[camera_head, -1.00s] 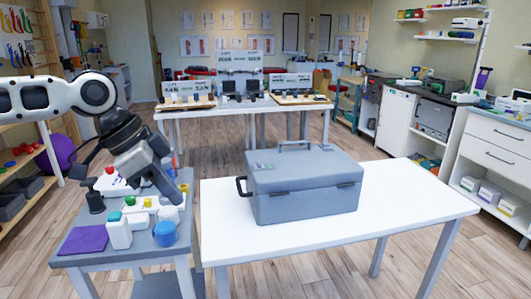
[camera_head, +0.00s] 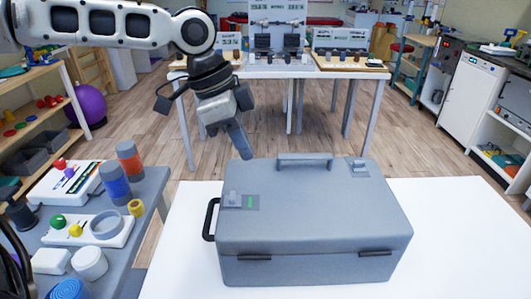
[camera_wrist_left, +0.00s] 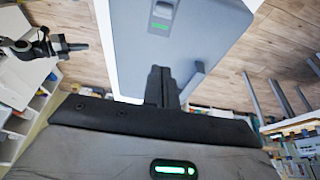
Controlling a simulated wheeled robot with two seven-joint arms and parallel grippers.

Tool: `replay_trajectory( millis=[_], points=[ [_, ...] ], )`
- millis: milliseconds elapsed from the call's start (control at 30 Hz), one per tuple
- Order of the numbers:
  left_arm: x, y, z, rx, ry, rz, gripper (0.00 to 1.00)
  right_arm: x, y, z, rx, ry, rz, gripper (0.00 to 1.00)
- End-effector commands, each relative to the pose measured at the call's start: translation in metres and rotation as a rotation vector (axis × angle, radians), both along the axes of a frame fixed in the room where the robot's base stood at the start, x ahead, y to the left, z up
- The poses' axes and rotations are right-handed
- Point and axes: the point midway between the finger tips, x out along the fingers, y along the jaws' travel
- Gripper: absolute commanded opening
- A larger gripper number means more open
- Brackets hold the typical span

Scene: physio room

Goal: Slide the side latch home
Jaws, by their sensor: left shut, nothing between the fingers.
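A grey case (camera_head: 315,225) stands shut on the white table (camera_head: 455,225). Its lid has a carry handle (camera_head: 304,162) at the back. A small grey latch with a green mark (camera_head: 238,201) is at the lid's left end; it also shows in the wrist view (camera_wrist_left: 162,14). A second latch (camera_head: 357,166) is at the lid's back right. My left gripper (camera_head: 246,155) is shut and empty, pointing down by the lid's back edge, left of the carry handle. In the wrist view its fingers (camera_wrist_left: 160,86) appear over the lid, apart from the latch.
A black side handle (camera_head: 210,219) sticks out from the case's left. A grey side table (camera_head: 148,190) at left holds jars (camera_head: 113,182), a ring and white boxes. The white table is clear right of the case. A display table (camera_head: 300,70) stands behind.

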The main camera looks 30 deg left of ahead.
Motion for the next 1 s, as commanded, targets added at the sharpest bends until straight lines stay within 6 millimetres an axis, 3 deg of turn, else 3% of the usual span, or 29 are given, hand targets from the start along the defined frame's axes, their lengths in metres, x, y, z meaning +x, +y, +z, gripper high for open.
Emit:
replay_trajectory(
  millis=[167, 533, 800, 1000],
  points=[
    [0.002, -0.006, -0.022, 0.002, 0.008, -0.002, 0.00, 0.000, 0.000, -0.002, 0.002, 0.000, 0.001, 0.00],
    [0.015, -0.028, -0.095, 0.004, 0.007, -0.002, 0.00, 0.000, 0.001, -0.004, 0.012, -0.004, -0.002, 0.00],
    [-0.001, 0.001, -0.091, -0.002, 0.000, 0.003, 0.00, -0.001, 0.000, 0.005, 0.001, 0.001, -0.001, 0.00],
    [-0.005, 0.006, -0.093, -0.001, 0.002, -0.001, 0.00, -0.001, -0.001, 0.003, -0.002, 0.004, -0.001, 0.00]
  ],
)
